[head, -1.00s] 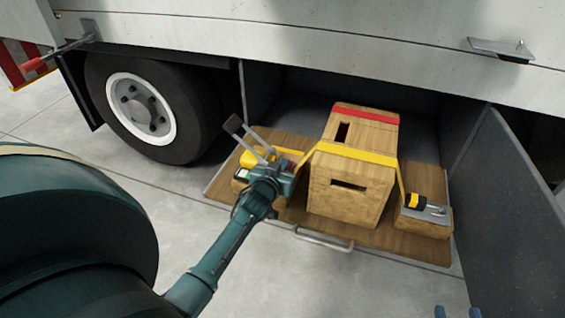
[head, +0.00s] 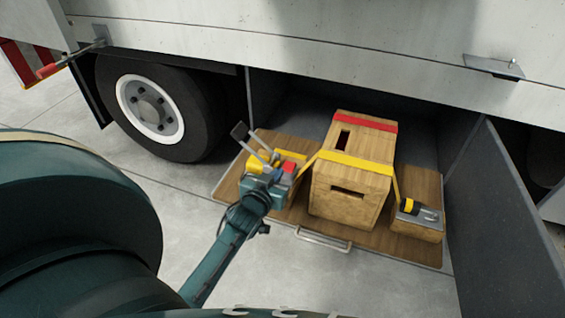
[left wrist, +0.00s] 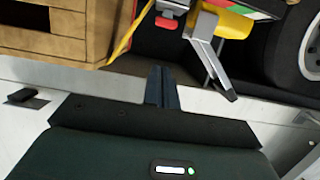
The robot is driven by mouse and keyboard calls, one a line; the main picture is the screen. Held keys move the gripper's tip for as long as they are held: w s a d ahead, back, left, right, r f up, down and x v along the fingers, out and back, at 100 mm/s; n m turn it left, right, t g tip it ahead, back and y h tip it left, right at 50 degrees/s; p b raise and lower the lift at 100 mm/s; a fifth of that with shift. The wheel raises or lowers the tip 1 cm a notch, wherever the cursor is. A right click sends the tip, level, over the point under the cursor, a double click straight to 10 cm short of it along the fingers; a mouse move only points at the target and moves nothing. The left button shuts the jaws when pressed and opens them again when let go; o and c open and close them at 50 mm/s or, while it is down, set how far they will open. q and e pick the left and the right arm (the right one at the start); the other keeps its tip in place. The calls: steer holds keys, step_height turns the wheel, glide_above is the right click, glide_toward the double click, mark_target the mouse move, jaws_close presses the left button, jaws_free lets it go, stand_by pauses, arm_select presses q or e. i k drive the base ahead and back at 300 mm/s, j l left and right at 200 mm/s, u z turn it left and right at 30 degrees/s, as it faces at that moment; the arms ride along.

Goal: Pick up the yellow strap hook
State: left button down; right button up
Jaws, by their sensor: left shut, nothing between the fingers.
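A yellow strap (head: 352,161) runs over a wooden crate (head: 345,207). Its right end meets a yellow-and-black piece with a grey metal hook (head: 428,214) on a small wooden block. At its left end is a yellow ratchet piece with red parts and a grey lever (head: 240,131). These left-end parts, yellow body (left wrist: 233,24) and lever (left wrist: 212,68), also show in the left wrist view. My left gripper (head: 272,172) is beside the ratchet piece and partly covers it. In the left wrist view its fingers (left wrist: 161,75) are together and empty, apart from the lever. My right gripper is not seen.
The crate stands on a wooden pull-out tray (head: 380,243) with a metal handle (head: 323,240). A grey panel (head: 488,220) bounds the bay on the right. A truck wheel (head: 152,107) stands at the left. The truck side overhangs above; the floor in front is clear.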

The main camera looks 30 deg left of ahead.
mark_target(408, 206)
steer(key=k+l, duration=0.15)
steer(key=k, duration=0.35)
steer(key=k+l, duration=0.2)
steer(key=k, duration=0.25)
